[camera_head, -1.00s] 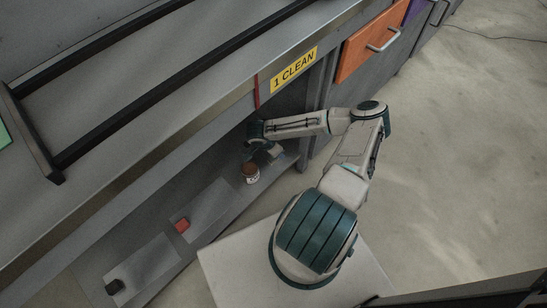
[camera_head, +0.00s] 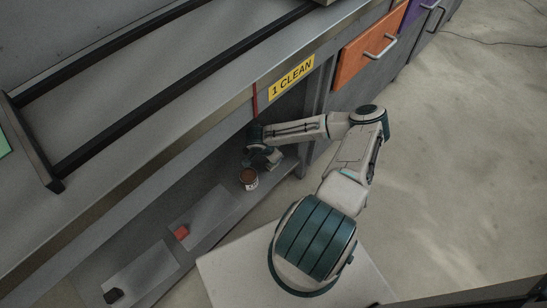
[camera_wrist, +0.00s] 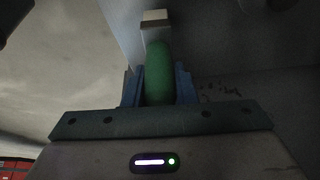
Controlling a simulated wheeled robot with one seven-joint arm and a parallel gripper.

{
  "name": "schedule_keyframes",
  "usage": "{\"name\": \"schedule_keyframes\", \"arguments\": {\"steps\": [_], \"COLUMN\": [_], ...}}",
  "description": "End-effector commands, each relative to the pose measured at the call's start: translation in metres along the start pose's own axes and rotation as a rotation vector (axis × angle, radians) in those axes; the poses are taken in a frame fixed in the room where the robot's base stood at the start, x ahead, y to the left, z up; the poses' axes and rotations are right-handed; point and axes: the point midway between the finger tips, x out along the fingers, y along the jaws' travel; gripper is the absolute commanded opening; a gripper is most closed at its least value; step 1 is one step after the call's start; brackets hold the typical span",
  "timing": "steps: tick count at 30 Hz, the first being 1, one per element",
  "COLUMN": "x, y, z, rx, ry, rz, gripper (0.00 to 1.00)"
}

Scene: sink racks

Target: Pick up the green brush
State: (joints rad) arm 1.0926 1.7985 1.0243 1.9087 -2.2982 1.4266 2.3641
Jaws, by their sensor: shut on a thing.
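The green brush (camera_wrist: 158,72) shows in the wrist view as a rounded green handle with a pale block at its far end. My gripper (camera_wrist: 158,88) is shut on it, with a blue finger on each side of the handle. In the head view my gripper (camera_head: 262,157) is under the counter, over the lower shelf, beside a small can. The brush cannot be made out in the head view.
The can (camera_head: 249,179), with a brown top, stands on the lower shelf (camera_head: 218,222) close to my gripper. A red item (camera_head: 181,232) and a black item (camera_head: 114,296) lie farther left. The counter edge (camera_head: 205,124) overhangs the shelf. Open floor (camera_head: 460,170) lies to the right.

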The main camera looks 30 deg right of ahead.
Motion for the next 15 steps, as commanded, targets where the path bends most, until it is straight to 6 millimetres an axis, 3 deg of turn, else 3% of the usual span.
{"name": "schedule_keyframes", "arguments": {"steps": [6,15], "x": [-0.033,-0.067], "y": [-0.001,0.069], "z": [-0.014,-0.034], "rx": [-0.003,-0.002], "ry": [0.003,0.002], "rz": [-0.002,0.001], "gripper": [0.01,0.01]}}
